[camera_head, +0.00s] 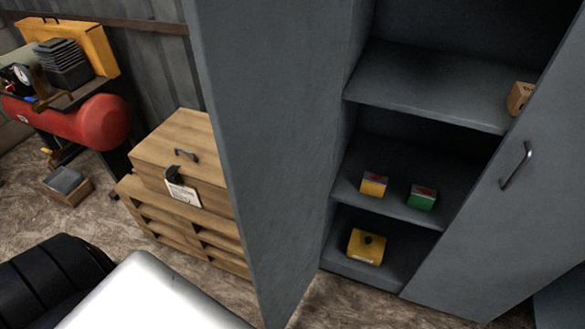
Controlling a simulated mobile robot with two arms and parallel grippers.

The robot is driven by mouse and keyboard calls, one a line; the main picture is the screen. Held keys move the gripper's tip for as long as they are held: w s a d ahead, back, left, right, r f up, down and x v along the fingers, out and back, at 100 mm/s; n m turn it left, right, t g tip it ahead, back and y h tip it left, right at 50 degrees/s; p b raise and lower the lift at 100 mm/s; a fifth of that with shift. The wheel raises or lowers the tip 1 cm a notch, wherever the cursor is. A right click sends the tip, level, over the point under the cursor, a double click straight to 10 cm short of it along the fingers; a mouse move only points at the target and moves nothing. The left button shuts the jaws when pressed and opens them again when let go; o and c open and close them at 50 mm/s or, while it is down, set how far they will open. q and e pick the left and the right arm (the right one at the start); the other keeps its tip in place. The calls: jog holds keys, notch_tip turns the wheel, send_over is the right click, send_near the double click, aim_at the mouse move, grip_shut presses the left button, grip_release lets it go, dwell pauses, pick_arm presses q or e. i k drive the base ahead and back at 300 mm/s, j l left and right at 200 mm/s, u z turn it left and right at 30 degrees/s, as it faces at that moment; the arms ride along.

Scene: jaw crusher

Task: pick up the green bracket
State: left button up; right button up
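A small green block-like item with a pale top and a red mark (422,197) sits on the middle shelf of the grey cabinet, toward the right. It is the only green thing I can make out, and at this size I cannot tell whether it is a bracket. A similar yellow item (374,185) sits to its left on the same shelf, with a gap between them. Neither of my grippers shows in the head view.
The grey cabinet's left door (265,130) and right door (480,220) stand open. A yellow box (366,247) sits at the cabinet bottom, and a tan box (519,98) on the upper shelf (430,85). A wooden crate (180,160) and red tank (75,120) stand left.

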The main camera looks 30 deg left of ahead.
aim_at(422, 199)
jog(key=j+z, duration=0.15)
jog(key=j, duration=0.4)
jog(key=j+z, duration=0.2)
jog(key=j, duration=0.35)
jog(key=k+j+z, duration=0.15)
jog(key=j, duration=0.4)
jog(key=j+z, duration=0.2)
jog(key=j, duration=0.35)
jog(key=k+l+u, duration=0.15)
jog(key=l, duration=0.3)
jog(key=i+l+u, duration=0.1)
jog(key=l, duration=0.25)
jog(key=i+l+u, duration=0.15)
jog(key=l, duration=0.2)
jog(key=l+u, duration=0.1)
jog(key=l, duration=0.3)
